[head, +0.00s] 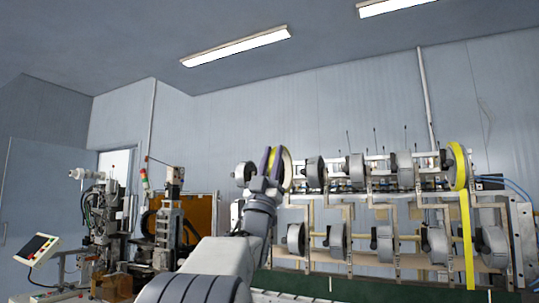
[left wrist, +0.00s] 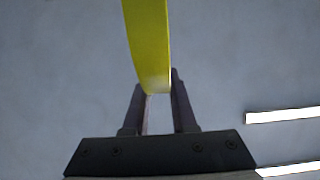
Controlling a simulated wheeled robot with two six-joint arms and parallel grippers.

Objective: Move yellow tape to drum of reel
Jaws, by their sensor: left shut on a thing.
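My left gripper (head: 268,163) is raised in front of the left end of the upper row of reels on the winder. It is shut on the yellow tape (head: 273,158), which shows as a narrow yellow band at the fingers. In the left wrist view the yellow tape (left wrist: 148,40) rises from between the two fingertips of the left gripper (left wrist: 157,88). Grey reel drums (head: 315,172) sit in a row to the right; the gripper partly covers the left ones. I cannot tell whether the tape touches a drum. My right gripper is out of view.
A second yellow band (head: 459,166) wraps the far right upper reel, with a strip (head: 467,240) hanging down. A lower row of reels (head: 337,239) sits below. A green surface (head: 330,285) lies in front. Other machines (head: 168,220) stand left.

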